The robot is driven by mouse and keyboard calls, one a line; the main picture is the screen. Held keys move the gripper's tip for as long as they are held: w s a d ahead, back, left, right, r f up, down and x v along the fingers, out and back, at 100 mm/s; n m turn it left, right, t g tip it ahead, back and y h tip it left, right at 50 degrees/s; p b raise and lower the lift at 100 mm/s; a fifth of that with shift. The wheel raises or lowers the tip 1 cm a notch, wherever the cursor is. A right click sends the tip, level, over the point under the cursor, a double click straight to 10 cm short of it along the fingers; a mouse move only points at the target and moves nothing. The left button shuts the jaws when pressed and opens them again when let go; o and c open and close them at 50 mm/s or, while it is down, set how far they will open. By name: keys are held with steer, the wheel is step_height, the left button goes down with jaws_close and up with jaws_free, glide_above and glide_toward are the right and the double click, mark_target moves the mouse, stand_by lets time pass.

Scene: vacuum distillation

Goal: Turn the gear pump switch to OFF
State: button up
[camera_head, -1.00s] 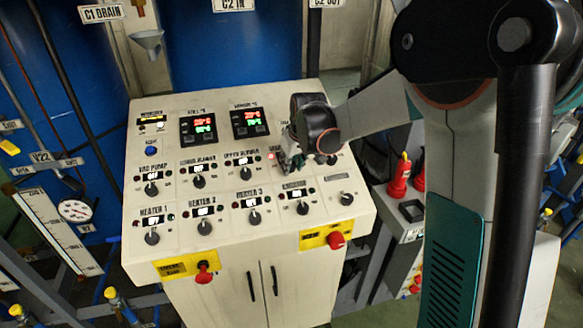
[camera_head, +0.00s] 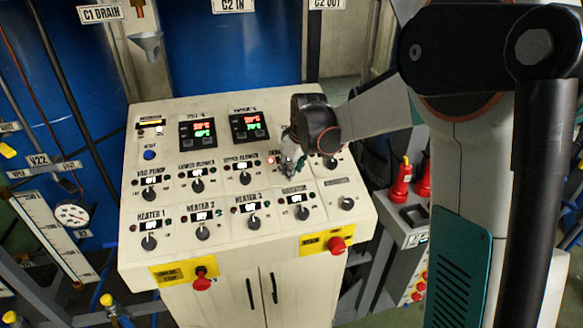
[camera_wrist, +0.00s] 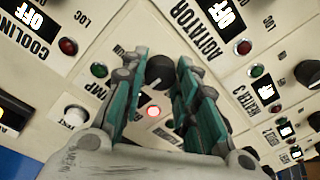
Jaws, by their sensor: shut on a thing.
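The control panel (camera_head: 225,222) is a cream sloping console with rows of black knobs. My gripper (camera_head: 288,165) is over the gear pump position in its upper row, right of the upper blower knob (camera_head: 245,177). In the wrist view, the teal fingers of my gripper (camera_wrist: 158,82) are on either side of a black round knob (camera_wrist: 158,72) and shut on it. A partly covered label ending in "MP" (camera_wrist: 98,90) is beside the left finger. A red lamp (camera_wrist: 153,112) glows between the fingers. The knob's pointer direction and the gear pump display are hidden.
The agitator label (camera_wrist: 200,38) and its OFF display (camera_wrist: 226,14) are close to the right finger. A cooling display (camera_wrist: 28,12) also reads OFF.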

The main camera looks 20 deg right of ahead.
steer(key=o, duration=1.1)
steer(key=v, duration=1.2)
steer(key=shift+a, duration=0.1)
steer(key=s+f+m+t+b, duration=0.1)
steer(key=s+f+m+b, duration=0.1)
steer(key=s+f+b, duration=0.4)
steer(key=s+f+m+b, duration=0.2)
steer(key=s+f+b, duration=0.5)
steer(key=s, duration=0.6)
steer(key=s+f+m+t+b, duration=0.1)
steer(key=s+f+m+b, duration=0.1)
steer(key=s+f+b, duration=0.5)
steer(key=shift+s+a+f+m+t+h, duration=0.15)
steer(key=shift+s+a+f+m+h, duration=0.05)
steer(key=shift+s+f, duration=0.6)
steer(key=shift+s+a+f+m+t+h, duration=0.2)
steer(key=shift+s+f, duration=0.4)
steer(key=shift+f, duration=0.25)
